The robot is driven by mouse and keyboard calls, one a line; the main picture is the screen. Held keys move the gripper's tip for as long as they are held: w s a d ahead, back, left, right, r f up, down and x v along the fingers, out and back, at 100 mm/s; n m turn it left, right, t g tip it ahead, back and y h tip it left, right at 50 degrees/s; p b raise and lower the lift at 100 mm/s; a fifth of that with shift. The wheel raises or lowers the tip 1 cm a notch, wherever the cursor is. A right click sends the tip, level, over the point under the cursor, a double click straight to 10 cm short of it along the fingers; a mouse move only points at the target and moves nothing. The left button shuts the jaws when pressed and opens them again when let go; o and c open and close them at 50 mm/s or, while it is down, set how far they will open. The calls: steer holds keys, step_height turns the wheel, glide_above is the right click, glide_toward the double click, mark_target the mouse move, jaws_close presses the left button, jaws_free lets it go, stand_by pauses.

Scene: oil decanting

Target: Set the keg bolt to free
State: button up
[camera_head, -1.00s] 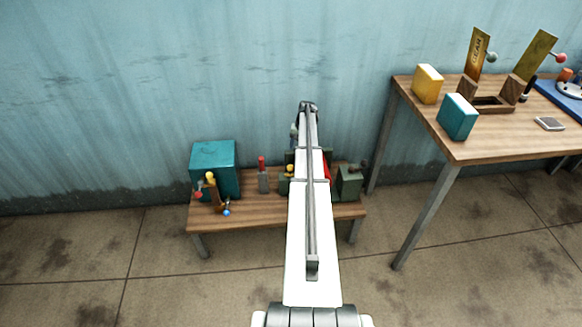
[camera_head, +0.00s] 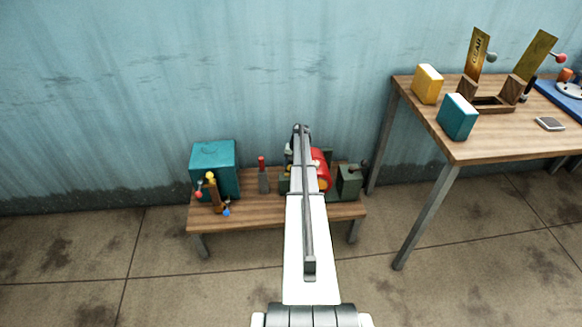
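A red keg (camera_head: 322,178) sits in a dark green stand on the low wooden bench (camera_head: 256,216). My arm crosses in front of it and hides its left part. I cannot make out the keg bolt or its setting. The far end of my arm is above and just left of the keg. My gripper is hidden behind the arm there, so its fingers and any contact do not show.
On the bench stand a teal box (camera_head: 213,168), a post with coloured knobs (camera_head: 213,192), a red-topped grey block (camera_head: 263,176) and a green block (camera_head: 349,182). A higher table (camera_head: 480,140) at right holds yellow and teal blocks and a wooden frame.

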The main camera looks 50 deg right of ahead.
steer(key=shift+w+a+f, duration=0.15)
steer(key=shift+f, duration=0.65)
steer(key=shift+c, duration=0.4)
jaws_close()
